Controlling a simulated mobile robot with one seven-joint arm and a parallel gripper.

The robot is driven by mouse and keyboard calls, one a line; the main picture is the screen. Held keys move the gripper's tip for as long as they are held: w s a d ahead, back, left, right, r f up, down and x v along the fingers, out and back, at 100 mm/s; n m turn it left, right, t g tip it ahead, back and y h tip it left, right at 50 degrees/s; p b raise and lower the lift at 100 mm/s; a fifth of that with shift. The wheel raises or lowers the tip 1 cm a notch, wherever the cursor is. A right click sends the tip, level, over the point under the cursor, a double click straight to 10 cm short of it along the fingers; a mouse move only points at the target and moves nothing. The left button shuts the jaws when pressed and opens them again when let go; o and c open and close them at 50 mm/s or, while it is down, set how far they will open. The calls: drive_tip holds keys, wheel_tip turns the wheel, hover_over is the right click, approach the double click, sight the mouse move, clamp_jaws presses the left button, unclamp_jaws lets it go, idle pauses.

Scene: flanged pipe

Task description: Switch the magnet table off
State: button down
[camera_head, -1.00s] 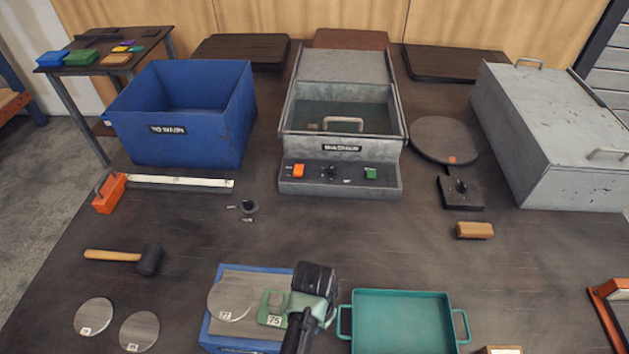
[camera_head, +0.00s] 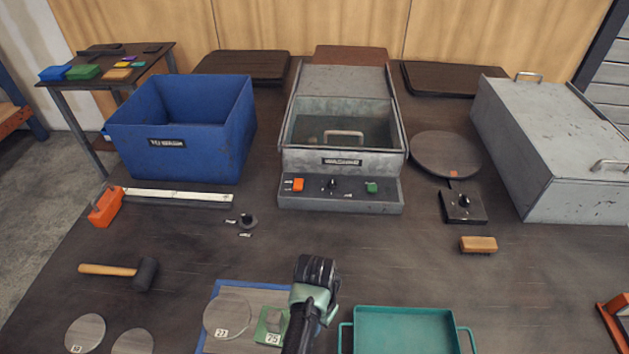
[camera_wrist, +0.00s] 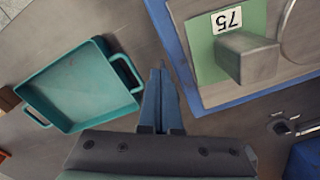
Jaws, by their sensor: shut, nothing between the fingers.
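A grey plate with a blue edge (camera_head: 212,293), which looks like the magnet table, lies at the bottom of the head view and also shows in the wrist view (camera_wrist: 180,50). On it are a grey disc marked 27 (camera_head: 228,314) and a green part marked 75 (camera_head: 268,326) with a grey block. A small dark knob with white labels (camera_head: 247,221) sits behind the plate; it also shows in the wrist view (camera_wrist: 281,127). Its setting is unreadable. My gripper (camera_wrist: 159,72) is shut and empty, beside the plate's edge, between plate and teal tray. Its fingers are hidden in the head view.
The teal tray (camera_head: 405,312) is right of my arm. A mallet (camera_head: 143,274) and loose discs (camera_head: 86,333) lie left. Farther back stand a blue bin (camera_head: 180,130), a washer (camera_head: 340,195) with its own controls, and another knob box (camera_head: 463,206). The middle table is fairly clear.

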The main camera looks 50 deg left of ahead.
drive_tip(key=shift+w+a+b, duration=0.8)
drive_tip(key=shift+a, duration=0.15)
wheel_tip(320, 180, up, 9)
drive_tip(key=s+d+p, duration=0.1)
drive_tip(key=p, duration=1)
drive_tip(key=shift+s+d, duration=0.2)
drive_tip(key=shift+d, duration=0.1)
